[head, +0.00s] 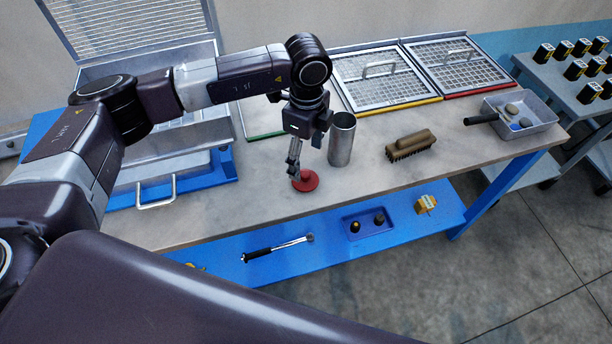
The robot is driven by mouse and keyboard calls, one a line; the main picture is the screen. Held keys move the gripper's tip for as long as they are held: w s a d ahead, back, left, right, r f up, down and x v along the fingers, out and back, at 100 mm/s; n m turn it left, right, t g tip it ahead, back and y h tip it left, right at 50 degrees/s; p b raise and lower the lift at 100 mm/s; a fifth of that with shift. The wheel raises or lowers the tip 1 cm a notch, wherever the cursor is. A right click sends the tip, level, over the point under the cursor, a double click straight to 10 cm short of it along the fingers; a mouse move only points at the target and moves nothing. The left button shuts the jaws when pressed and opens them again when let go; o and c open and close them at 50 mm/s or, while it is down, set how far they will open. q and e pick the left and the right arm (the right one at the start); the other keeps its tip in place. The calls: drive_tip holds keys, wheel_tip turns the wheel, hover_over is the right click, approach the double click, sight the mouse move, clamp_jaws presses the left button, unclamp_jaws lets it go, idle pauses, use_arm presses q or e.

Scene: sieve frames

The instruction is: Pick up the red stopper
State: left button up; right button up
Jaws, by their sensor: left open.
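The red stopper (307,183) is a small round red disc on the grey bench top, near its front edge. My left gripper (296,172) points down right over it, with its fingertips at the stopper's top. The fingers cover part of the stopper's middle. The gripper is open, and I cannot tell whether the fingers touch the stopper. My right gripper is not in view.
A metal cylinder (341,140) stands close to the right of my left gripper. A brush (411,145) lies further right, then a metal tray (520,117). Framed sieves (381,78) lie behind. A blue lower shelf (330,246) holds a tool and small items.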

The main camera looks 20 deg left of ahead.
sight(305, 174)
use_arm(q)
drive_tip(key=shift+s+f+p, duration=0.15)
drive_tip(key=shift+f+p, duration=0.25)
drive_tip(key=shift+f, duration=0.45)
drive_tip(key=f, duration=0.1)
drive_tip(key=f+p, duration=0.1)
drive_tip(key=f, duration=0.1)
drive_tip(key=f+p, duration=0.1)
drive_tip(key=shift+s+f, duration=0.2)
drive_tip(key=shift+s, duration=0.05)
drive_tip(key=shift+f, duration=0.3)
drive_tip(key=c, duration=1.1)
drive_tip(key=shift+c, duration=0.2)
drive_tip(key=shift+r, duration=0.1)
